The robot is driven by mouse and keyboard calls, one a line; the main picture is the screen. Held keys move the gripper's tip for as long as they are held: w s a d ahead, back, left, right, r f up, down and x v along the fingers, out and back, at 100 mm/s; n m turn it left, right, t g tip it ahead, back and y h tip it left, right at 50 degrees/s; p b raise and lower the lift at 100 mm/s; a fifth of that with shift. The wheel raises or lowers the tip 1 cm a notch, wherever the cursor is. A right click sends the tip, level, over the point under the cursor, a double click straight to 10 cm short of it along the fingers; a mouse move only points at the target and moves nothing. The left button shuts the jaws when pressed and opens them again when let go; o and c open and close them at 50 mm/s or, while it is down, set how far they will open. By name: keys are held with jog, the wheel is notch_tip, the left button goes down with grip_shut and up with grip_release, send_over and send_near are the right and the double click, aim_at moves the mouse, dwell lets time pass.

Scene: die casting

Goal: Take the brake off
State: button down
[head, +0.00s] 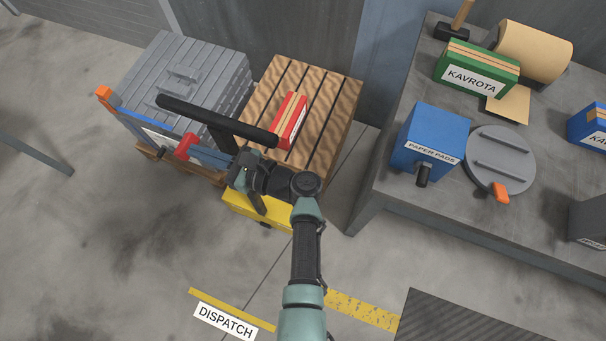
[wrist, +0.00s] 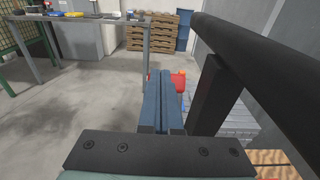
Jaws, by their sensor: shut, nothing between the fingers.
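A red block-like part (head: 184,147), possibly the brake lever, shows beside the dark post of a thick black handle bar (head: 215,120). My gripper (head: 198,153) reaches left below the bar, with its blue fingers shut and empty. Its tips are right at the red part; I cannot tell whether they touch. In the wrist view, the shut fingers (wrist: 166,75) point ahead. The red part (wrist: 178,79) shows just beyond and right of the tips, partly hidden. The black bar (wrist: 265,60) and its post (wrist: 216,95) stand close on the right.
A grey slatted crate (head: 200,65) and a slatted wooden top (head: 338,110) bearing a red box (head: 291,120) lie beyond the bar. A yellow box (head: 240,211) is below my arm. A loaded grey table (head: 385,205) stands right. Floor at left is clear.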

jog(key=s+d+f+t+y+b, duration=0.1)
jog(key=s+d+f+b, duration=0.3)
jog(key=d+b, duration=0.6)
jog(key=s+d+f+t+y+b, duration=0.1)
jog(key=s+d+f+y+b, duration=0.3)
jog(key=d+b, duration=0.6)
jog(key=shift+d+f, duration=0.9)
jog(key=shift+d, duration=0.2)
jog(key=shift+w, duration=0.1)
